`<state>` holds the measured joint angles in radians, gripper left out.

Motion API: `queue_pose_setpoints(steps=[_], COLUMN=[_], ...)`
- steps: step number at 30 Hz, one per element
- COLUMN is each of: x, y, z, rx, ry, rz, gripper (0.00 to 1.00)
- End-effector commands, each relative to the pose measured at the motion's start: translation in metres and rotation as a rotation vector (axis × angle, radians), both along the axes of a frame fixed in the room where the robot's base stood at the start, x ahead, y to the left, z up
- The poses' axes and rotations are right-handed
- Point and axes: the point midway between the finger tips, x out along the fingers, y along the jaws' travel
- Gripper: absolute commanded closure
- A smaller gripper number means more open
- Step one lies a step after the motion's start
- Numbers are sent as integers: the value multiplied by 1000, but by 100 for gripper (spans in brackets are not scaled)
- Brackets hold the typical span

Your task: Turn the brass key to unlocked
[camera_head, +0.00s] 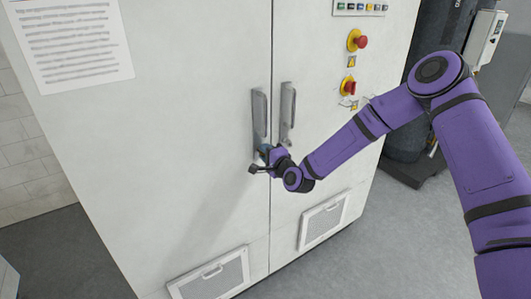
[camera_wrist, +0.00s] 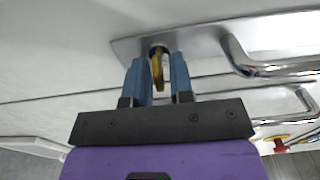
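The brass key (camera_wrist: 157,70) sits in the metal lock plate (camera_wrist: 130,47) at the foot of a door handle, and shows edge-on in the wrist view. My gripper (camera_wrist: 160,72) has its two blue fingers on either side of the key. A narrow gap shows between the key and the right finger; contact on the left side is hard to tell. In the head view my gripper (camera_head: 264,155) is at the lower end of the left door handle (camera_head: 259,115), and hides the key. The lock's marking is not readable.
The white cabinet (camera_head: 190,70) has two doors, with a second handle (camera_head: 287,108) close on the right. Red-and-yellow knobs (camera_head: 357,40) are on the right door. Vent grilles (camera_head: 210,278) are low down. Open floor lies in front of the cabinet.

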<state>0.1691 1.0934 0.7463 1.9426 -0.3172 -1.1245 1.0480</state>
Motion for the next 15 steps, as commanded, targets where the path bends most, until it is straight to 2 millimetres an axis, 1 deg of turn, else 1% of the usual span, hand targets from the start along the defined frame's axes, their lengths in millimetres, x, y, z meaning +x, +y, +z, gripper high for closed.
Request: queue_pose_setpoints(steps=[10, 13, 15], x=[-1, -7, -14], y=[-1, -5, -10], z=[0, 0, 0], rx=[-1, -1, -1], ry=[-1, -1, 0], rz=[0, 0, 0], gripper=[69, 69, 69])
